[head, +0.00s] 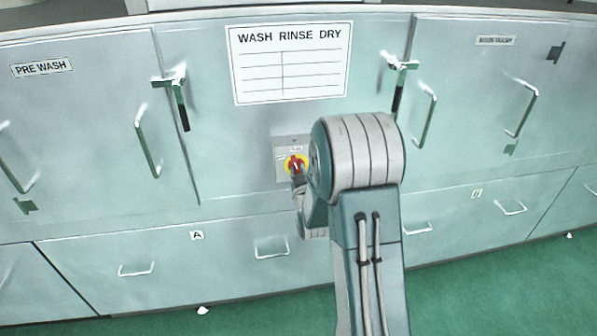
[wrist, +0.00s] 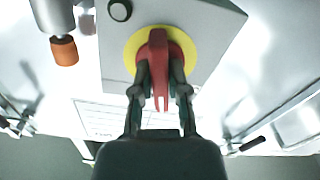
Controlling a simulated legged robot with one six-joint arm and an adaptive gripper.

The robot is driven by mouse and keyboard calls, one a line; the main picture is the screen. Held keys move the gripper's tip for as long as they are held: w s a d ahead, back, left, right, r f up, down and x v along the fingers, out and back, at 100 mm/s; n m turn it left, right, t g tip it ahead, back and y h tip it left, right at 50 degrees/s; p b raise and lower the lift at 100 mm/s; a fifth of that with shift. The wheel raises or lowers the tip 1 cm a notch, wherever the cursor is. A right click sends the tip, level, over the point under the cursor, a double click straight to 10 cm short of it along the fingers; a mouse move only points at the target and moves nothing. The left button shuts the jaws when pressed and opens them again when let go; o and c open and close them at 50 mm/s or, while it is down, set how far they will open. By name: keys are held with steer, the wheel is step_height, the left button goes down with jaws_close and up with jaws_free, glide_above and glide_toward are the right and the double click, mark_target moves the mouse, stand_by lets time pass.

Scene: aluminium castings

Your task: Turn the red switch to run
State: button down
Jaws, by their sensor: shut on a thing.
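The red switch (head: 295,163) sits on a yellow disc on a small grey plate (head: 281,147) on the front of the wash cabinet. In the wrist view the red switch (wrist: 158,62) shows up close, with its yellow disc (wrist: 131,52) behind it. My gripper (wrist: 160,85) is shut on the red handle, one finger on each side. In the head view my gripper (head: 298,182) is small and partly hidden by my arm. The position labels on the plate are too small to read.
Door latches with dark handles (head: 180,100) and metal pull handles (head: 148,142) stick out on both sides. A "WASH RINSE DRY" sign (head: 290,62) is above.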

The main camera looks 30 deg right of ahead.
steer(key=shift+a+f+m, duration=0.1)
steer(key=shift+f+m, duration=0.15)
steer(key=shift+m, duration=1.25)
steer(key=c, duration=0.6)
jaws_free()
steer(key=shift+c, duration=0.2)
steer(key=shift+r, duration=0.1)
steer(key=v, duration=1.2)
